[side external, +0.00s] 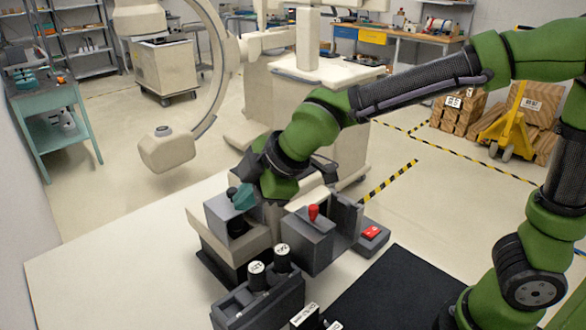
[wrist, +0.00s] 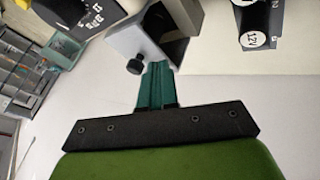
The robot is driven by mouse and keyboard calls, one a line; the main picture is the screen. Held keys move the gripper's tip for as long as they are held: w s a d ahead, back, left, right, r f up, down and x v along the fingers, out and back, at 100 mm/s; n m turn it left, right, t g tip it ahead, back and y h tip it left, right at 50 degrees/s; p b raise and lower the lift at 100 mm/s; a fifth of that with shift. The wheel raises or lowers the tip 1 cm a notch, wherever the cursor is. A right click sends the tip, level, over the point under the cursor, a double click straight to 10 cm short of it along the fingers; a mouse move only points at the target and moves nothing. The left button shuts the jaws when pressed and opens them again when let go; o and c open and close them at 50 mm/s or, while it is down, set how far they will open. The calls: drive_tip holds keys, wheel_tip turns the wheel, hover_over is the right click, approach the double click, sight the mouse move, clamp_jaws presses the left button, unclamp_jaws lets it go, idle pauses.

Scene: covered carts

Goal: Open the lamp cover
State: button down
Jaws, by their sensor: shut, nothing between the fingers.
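A grey box-shaped housing (side external: 217,211) with a small black knob sits on a beige base on the white table, and looks like the lamp cover. In the wrist view the housing (wrist: 124,42) has a dark recess on one side, and its black knob (wrist: 134,66) stands out at its near edge. My gripper (side external: 241,197) has teal fingers, which are shut and empty. In the wrist view the gripper (wrist: 158,68) points at the housing, with the knob just left of the fingertips. I cannot tell whether they touch. My wrist hides part of the housing in the side view.
A grey box with a red knob (side external: 313,213) stands right of the housing, with a red button (side external: 371,233) beyond it. A dark block with black-and-white labelled knobs (side external: 257,272) is in front. The left part of the white table (side external: 110,265) is clear.

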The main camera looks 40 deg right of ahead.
drive_tip(key=shift+w+d, duration=0.2)
drive_tip(key=shift+w, duration=0.4)
drive_tip(key=w, duration=0.8)
drive_tip(key=shift+w, duration=0.15)
